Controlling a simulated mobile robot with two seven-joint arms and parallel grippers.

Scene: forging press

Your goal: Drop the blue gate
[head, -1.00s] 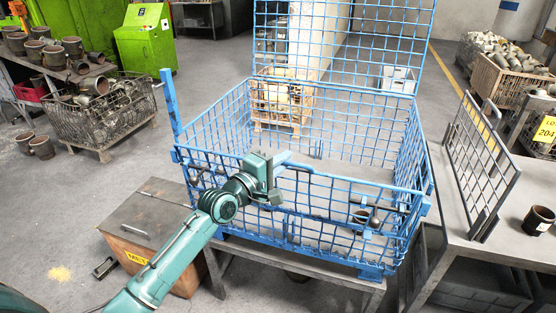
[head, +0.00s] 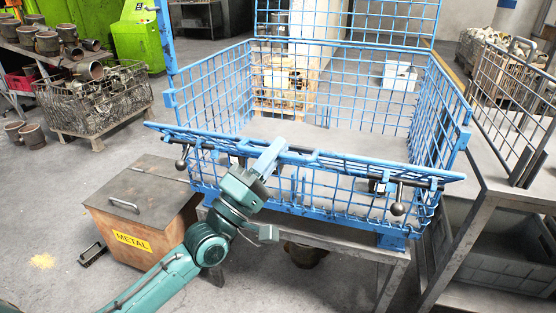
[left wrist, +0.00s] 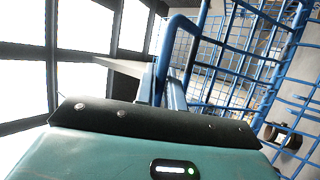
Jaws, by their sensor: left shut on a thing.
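The blue gate (head: 335,168) is the mesh front flap of the blue wire cage (head: 240,95). It leans outward, toward me, with its long rail running across the front of the cage. My left gripper (head: 266,168) is shut on the gate near the middle-left of that rail. The left wrist view shows a bent blue tube (left wrist: 186,38) close beyond the gripper body; the fingertips are partly hidden there. Dark round-ended latch levers, left (head: 181,163) and right (head: 397,208), hang at the front. My right gripper is not in view.
The cage stands on a grey metal table (head: 345,248). A brown box labelled METAL (head: 135,240) stands on the floor at left front. A grey grid panel (head: 515,100) and a grey bin (head: 490,250) are at right.

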